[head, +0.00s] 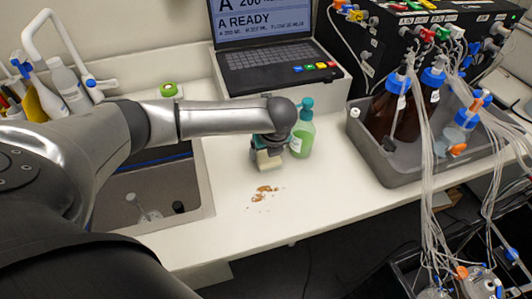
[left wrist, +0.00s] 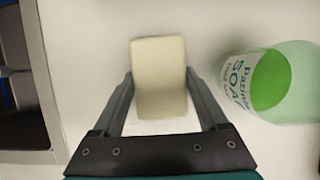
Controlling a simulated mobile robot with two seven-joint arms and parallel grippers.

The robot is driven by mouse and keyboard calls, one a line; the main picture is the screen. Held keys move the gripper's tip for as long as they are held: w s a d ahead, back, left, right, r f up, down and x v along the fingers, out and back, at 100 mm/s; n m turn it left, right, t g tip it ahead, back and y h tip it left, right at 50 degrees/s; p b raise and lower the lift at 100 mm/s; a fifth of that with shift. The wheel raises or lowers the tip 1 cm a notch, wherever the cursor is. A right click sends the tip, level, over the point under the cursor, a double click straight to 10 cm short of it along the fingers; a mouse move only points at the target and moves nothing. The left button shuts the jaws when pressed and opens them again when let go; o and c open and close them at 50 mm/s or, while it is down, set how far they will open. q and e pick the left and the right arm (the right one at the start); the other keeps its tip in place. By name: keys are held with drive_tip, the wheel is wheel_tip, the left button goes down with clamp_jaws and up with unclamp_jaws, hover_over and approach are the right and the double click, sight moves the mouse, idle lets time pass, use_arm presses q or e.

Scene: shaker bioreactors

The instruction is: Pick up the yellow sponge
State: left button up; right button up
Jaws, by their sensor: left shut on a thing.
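The yellow sponge (head: 268,160) is a pale yellow block on or just above the white counter, below my left gripper (head: 267,148) in the head view. In the left wrist view the sponge (left wrist: 158,65) lies between the two fingers of my left gripper (left wrist: 158,82), which is shut on its sides. I cannot tell whether the sponge touches the counter. My right gripper is not in view.
A green soap bottle (head: 302,135) stands close to the right of the gripper. Brown crumbs (head: 264,193) lie on the counter in front. A sink (head: 165,190) is at left, a laptop (head: 272,70) behind, and a grey tray (head: 402,165) with bottles and tubing at right.

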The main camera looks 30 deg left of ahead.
use_arm(q)
drive_tip(key=shift+c, duration=0.8)
drive_tip(key=shift+r+b, duration=0.2)
drive_tip(key=shift+b, duration=0.25)
wheel_tip(320, 180, up, 8)
drive_tip(key=shift+d+f+p, duration=0.1)
drive_tip(key=shift+f+p, duration=0.05)
drive_tip(key=shift+p, duration=0.75)
drive_tip(key=s+d+p, duration=0.1)
drive_tip(key=s+d, duration=1.2)
drive_tip(key=d, duration=0.2)
drive_tip(key=shift+f, duration=0.3)
